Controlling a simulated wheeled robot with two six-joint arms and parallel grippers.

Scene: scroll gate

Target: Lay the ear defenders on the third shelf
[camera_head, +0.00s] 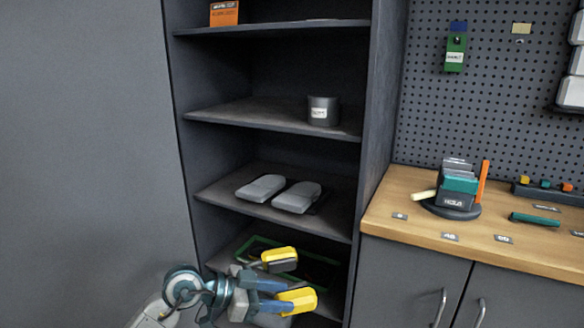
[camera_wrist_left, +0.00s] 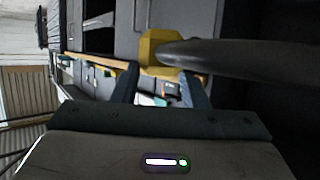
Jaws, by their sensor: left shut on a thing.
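The ear defenders have yellow cups with dark pads, one cup (camera_head: 278,255) higher and one (camera_head: 299,300) lower. My left gripper (camera_head: 282,296) is shut on the ear defenders and holds them in front of the lowest visible shelf. In the left wrist view a yellow part (camera_wrist_left: 158,48) shows between the fingers, with a dark curved piece running right. The third shelf board (camera_head: 225,194), counting down from the top one in view, carries two grey rounded pieces (camera_head: 262,188) (camera_head: 297,197). My right gripper is not in view.
A dark mug (camera_head: 323,111) stands on the board above; an orange box (camera_head: 224,13) is on the top one. A green-edged tray (camera_head: 255,243) lies on the lowest shelf. Shelf side walls bound the opening. A wooden worktop (camera_head: 400,210) with tools is right.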

